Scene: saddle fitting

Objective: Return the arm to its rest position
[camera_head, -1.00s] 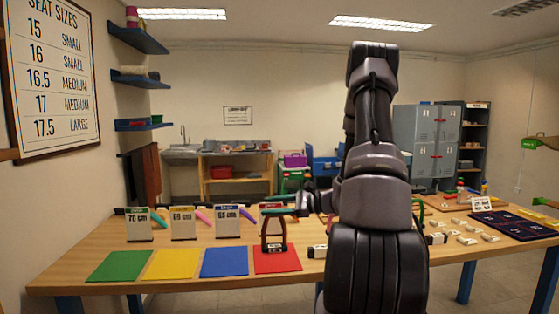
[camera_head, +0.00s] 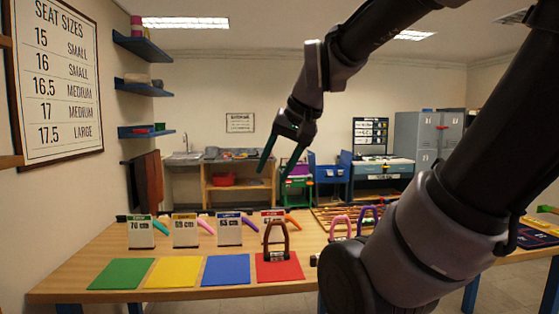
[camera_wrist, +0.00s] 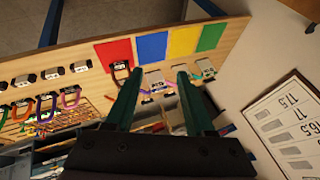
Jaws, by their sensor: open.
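My gripper (camera_head: 277,166) is raised above the back of the table in the head view, with its green fingers apart and pointing down. Nothing is between them. In the wrist view the two green fingers (camera_wrist: 157,84) are spread, with the table below them. My arm is bent and fills the right side of the head view. A brown arch-shaped piece (camera_head: 265,236) stands upright on the red mat (camera_head: 290,272), apart from my gripper. It also shows in the wrist view (camera_wrist: 113,72), beside the left finger.
Green (camera_head: 121,274), yellow (camera_head: 163,273) and blue (camera_head: 226,270) mats lie left of the red one. Size cards (camera_head: 186,232) stand behind them. Pink (camera_head: 340,222) and purple arches stand to the right. Wall shelves (camera_head: 146,88) are at left. The air around my gripper is clear.

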